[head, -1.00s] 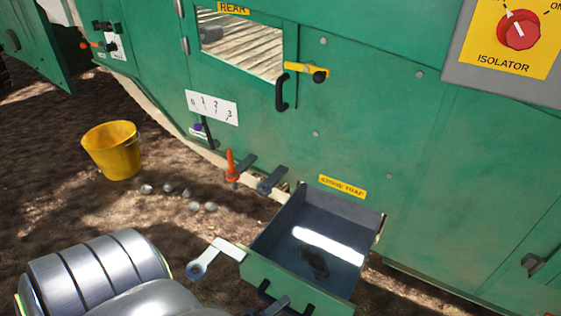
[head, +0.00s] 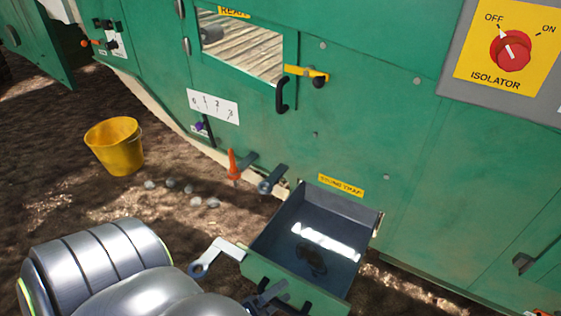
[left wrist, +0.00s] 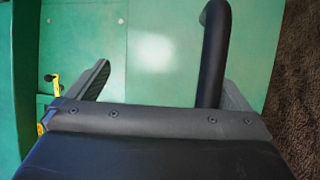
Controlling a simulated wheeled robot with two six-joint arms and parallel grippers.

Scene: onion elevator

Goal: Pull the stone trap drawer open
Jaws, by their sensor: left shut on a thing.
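The stone trap drawer (head: 275,235) stands well out from the green machine, below the yellow stone trap label (head: 341,186). Its tray is grey inside, and a dark lump (head: 311,260) lies on its floor. The drawer has a green front (head: 262,277) with a black handle, partly out of frame. My left gripper (head: 268,297) is at the handle, shut on it. In the left wrist view the black handle bar (left wrist: 213,50) rises beside one finger, in front of a green panel. My right gripper is not in view.
A grey lever with a ring end (head: 213,257) sticks out at the drawer's left corner. A yellow bucket (head: 115,147) and several stones (head: 172,185) are on the soil at left. An orange-handled lever (head: 232,166) and the isolator switch (head: 511,50) are on the machine.

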